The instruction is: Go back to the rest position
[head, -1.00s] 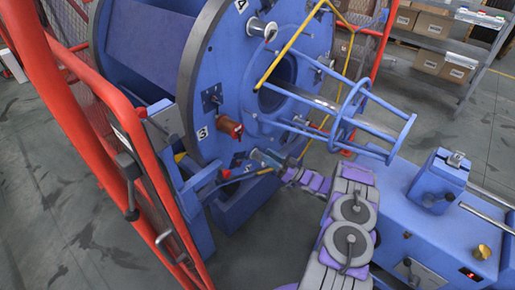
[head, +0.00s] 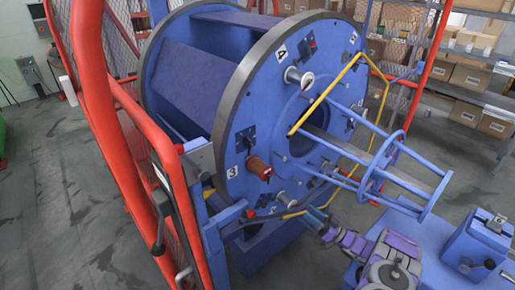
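My arm (head: 395,262), grey and purple, reaches in from the lower right of the head view. My gripper (head: 317,222) is at its far end, low in front of the blue strander disc (head: 262,130). It is close to the yellow tube and the lower fittings, and I cannot tell whether it touches them. Its fingers are too small and overlapped to tell open from shut. No held thing can be made out. The disc carries number plates, a red-brown cylinder (head: 258,168) and a grey spindle fitting (head: 281,199).
A blue cage of rods (head: 385,165) juts from the disc above my arm. A yellow bent tube (head: 325,95) crosses the disc. A red guard frame (head: 118,130) stands at left. A blue machine block (head: 478,245) is at lower right. Shelves with boxes (head: 480,105) stand behind. Open floor (head: 60,220) lies at left.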

